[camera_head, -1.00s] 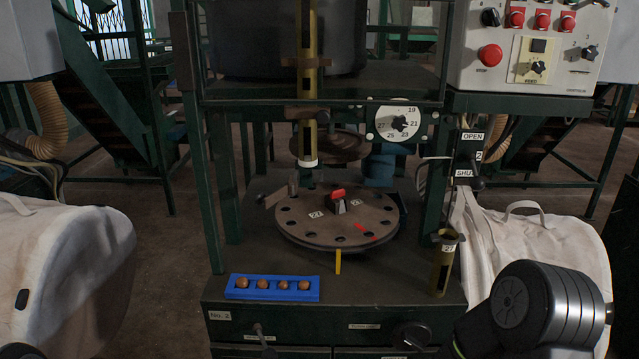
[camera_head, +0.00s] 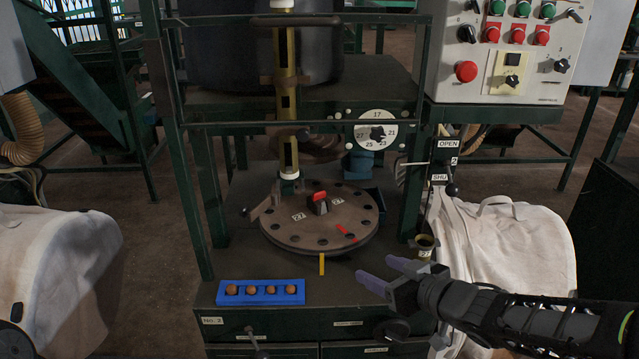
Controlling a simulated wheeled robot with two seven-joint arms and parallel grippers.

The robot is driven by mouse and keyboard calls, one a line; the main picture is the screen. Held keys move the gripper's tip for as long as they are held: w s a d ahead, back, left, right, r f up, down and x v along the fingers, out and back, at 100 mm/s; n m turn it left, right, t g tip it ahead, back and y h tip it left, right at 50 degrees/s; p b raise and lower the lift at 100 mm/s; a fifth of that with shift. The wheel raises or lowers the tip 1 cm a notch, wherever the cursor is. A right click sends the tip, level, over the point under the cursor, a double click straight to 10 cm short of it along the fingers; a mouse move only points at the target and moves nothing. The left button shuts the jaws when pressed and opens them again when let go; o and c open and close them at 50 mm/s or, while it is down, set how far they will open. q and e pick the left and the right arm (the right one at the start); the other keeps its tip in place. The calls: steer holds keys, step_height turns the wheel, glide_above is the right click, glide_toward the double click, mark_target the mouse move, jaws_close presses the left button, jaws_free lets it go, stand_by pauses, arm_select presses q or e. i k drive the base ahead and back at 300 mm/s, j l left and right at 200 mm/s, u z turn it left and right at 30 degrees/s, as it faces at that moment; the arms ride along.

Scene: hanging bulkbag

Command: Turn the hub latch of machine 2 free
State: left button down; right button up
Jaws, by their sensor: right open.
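The hub latch (camera_head: 319,203) is a red-topped dark knob at the centre of the round brown disc (camera_head: 290,236) on machine 2, whose front plate (camera_head: 212,320) reads No. 2. The disc has holes round its rim and number labels on both sides of the latch. My right gripper (camera_head: 382,273) is open and empty, its two purple-grey fingers pointing left over the front right of the machine top. It is below and right of the disc, apart from the latch. My left gripper is out of view.
A blue tray (camera_head: 224,300) with several brown balls lies front left. A brass cup (camera_head: 425,243) stands right of the disc, partly behind my gripper. A vertical brass tube (camera_head: 288,110) hangs over the disc's back edge. White bulk bags (camera_head: 515,250) flank the machine.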

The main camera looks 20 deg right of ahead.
mark_target(317, 196)
steer(key=i, duration=0.9)
